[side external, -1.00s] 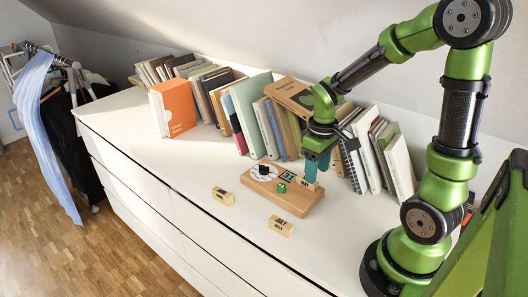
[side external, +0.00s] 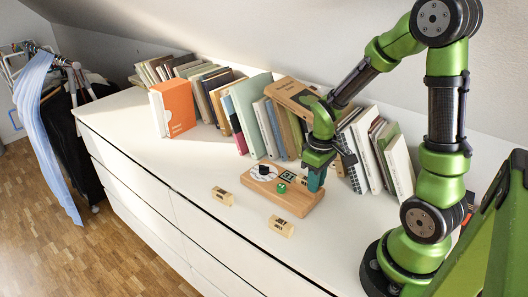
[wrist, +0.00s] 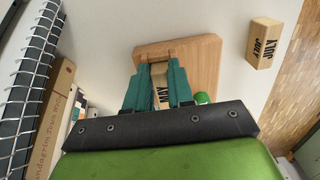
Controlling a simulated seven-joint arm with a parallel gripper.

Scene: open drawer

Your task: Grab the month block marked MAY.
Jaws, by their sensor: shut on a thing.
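My gripper (side external: 316,181) is at the right end of the wooden calendar board (side external: 296,207) on the white dresser top. In the wrist view its teal fingers (wrist: 158,88) are closed on a pale wooden month block (wrist: 160,76), with dark lettering that looks like MAY, partly hidden by the fingers. The board (wrist: 200,58) lies beyond the fingertips; I cannot tell whether the block touches it. In the side view the fingers hide the block. Two other pale lettered blocks lie apart on the dresser, one left of the board (side external: 222,196) and one in front (side external: 281,226).
The wrist view shows a block marked JULY (wrist: 263,45) beside the board. The board carries a black knob (side external: 264,170), a green die (side external: 281,188) and a 31 tile (side external: 289,177). A row of books and a spiral notebook (side external: 352,162) stand close behind the gripper.

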